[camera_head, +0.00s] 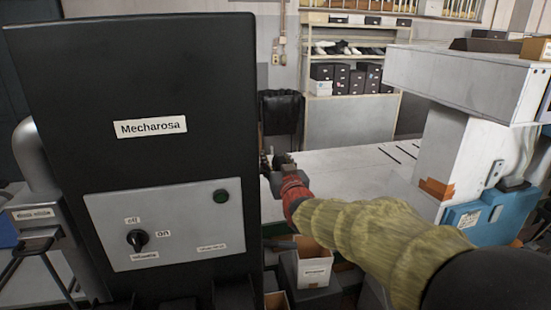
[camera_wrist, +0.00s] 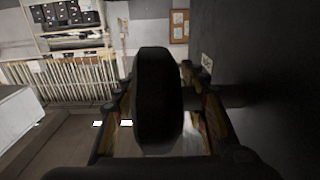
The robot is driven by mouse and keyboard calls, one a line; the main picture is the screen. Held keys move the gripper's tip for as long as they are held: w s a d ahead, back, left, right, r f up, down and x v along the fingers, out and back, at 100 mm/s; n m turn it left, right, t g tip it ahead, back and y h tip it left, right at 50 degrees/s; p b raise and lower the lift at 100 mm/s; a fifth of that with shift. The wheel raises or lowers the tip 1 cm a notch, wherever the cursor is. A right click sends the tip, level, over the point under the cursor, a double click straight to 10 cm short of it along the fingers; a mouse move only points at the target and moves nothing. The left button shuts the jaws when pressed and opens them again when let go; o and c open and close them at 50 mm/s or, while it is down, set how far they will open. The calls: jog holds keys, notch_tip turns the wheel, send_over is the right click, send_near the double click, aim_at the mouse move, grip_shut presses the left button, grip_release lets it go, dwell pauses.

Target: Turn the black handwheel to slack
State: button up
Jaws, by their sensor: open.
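The black handwheel (camera_wrist: 158,100) is in the middle of the wrist view, seen nearly edge-on. A dark shaft seems to run from it to the dark machine side on the right. My gripper (camera_wrist: 155,90) is open, with one finger to the left of the wheel and one to the right. I cannot tell whether either finger touches it. In the head view my gripper (camera_head: 277,163) is just past the right edge of the black machine (camera_head: 185,75) marked "Mecharosa". I cannot make out the handwheel there.
A small label (camera_wrist: 207,63), too small to read, is on the dark side. A white-and-blue machine (camera_head: 470,220) stands right. Boxes (camera_head: 312,268) are below my arm.

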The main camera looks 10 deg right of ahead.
jog(key=shift+w, duration=0.1)
jog(key=shift+c, duration=0.6)
grip_shut()
